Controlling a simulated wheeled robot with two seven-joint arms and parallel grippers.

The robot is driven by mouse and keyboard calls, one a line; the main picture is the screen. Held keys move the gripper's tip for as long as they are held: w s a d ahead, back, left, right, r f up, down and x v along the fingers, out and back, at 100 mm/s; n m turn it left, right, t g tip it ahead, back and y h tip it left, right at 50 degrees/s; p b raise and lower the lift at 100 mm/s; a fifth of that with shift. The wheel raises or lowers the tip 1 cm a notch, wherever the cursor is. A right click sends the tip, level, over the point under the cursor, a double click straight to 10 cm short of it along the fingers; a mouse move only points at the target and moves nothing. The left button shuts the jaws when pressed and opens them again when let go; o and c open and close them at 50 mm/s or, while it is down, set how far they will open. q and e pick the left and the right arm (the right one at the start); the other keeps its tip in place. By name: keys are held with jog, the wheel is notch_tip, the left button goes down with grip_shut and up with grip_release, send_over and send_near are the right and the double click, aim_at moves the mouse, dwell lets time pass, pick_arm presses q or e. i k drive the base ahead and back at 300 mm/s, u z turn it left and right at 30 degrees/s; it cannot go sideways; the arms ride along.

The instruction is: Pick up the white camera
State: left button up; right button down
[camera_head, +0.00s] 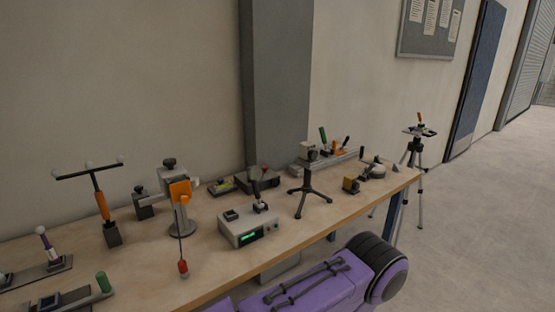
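A small whitish, box-shaped device (308,151), which looks like the white camera, sits on top of a short dark tripod (308,185). The tripod stands upright on the wooden workbench (215,268), right of the middle of the view. Its label or lens is too small to make out. Neither of my grippers is in view, and nothing is seen touching the camera or the tripod.
A grey instrument box with a green display (249,227) stands left of the tripod. A stand with an orange part (180,195) is farther left. Tools in a holder (330,151) are behind. A taller tripod (417,160) stands beyond the bench's right end.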

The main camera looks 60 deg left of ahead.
aim_at(308, 153)
jog(key=z, duration=0.05)
jog(key=k, duration=0.2)
jog(key=u, duration=1.1)
